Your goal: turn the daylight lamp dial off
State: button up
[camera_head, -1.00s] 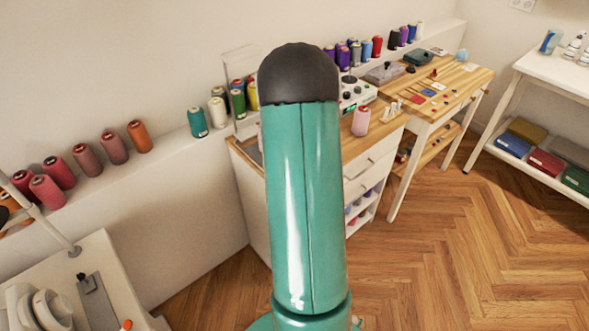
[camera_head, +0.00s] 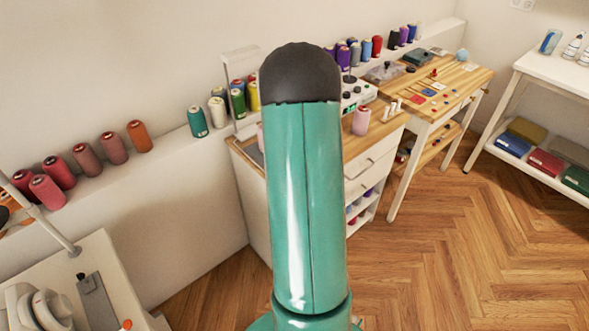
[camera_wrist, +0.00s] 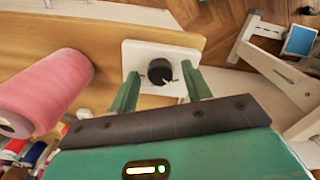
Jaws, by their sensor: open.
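A black round dial (camera_wrist: 160,72) with a pale pointer mark sits on a white plate (camera_wrist: 134,56) in the wrist view. My gripper (camera_wrist: 160,76) is open, with one green finger on each side of the dial's lower part. I cannot tell whether the fingers touch it. My raised arm fills the middle of the head view and hides the gripper and dial there.
A pink thread spool (camera_wrist: 45,92) lies close to the left of my gripper in the wrist view. In the head view, a pink spool (camera_head: 361,121) stands on the drawer cabinet (camera_head: 372,161). A wooden worktable (camera_head: 451,84) is beyond it. The floor at right is clear.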

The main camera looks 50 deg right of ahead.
notch_tip(320, 180, up, 14)
dwell(0.5)
jog(key=shift+f, duration=0.1)
jog(key=w+a+r+t, duration=0.1)
jog(key=a+r, duration=0.3)
jog(key=a, duration=0.4)
jog(key=w+a+r+t+h, duration=0.1)
jog(key=a+r, duration=0.2)
jog(key=a, duration=0.5)
jog(key=a+r+t, duration=0.1)
jog(key=a+r, duration=0.3)
jog(key=a, duration=0.4)
jog(key=s+a+m+t, duration=0.1)
jog(key=s+a, duration=0.3)
jog(key=a, duration=0.4)
jog(key=s+a+t+y, duration=0.1)
jog(key=s+a, duration=0.4)
jog(key=a, duration=0.4)
jog(key=shift+s+a+m+t, duration=0.25)
jog(key=shift+a+m+t, duration=0.05)
jog(key=shift+m, duration=0.1)
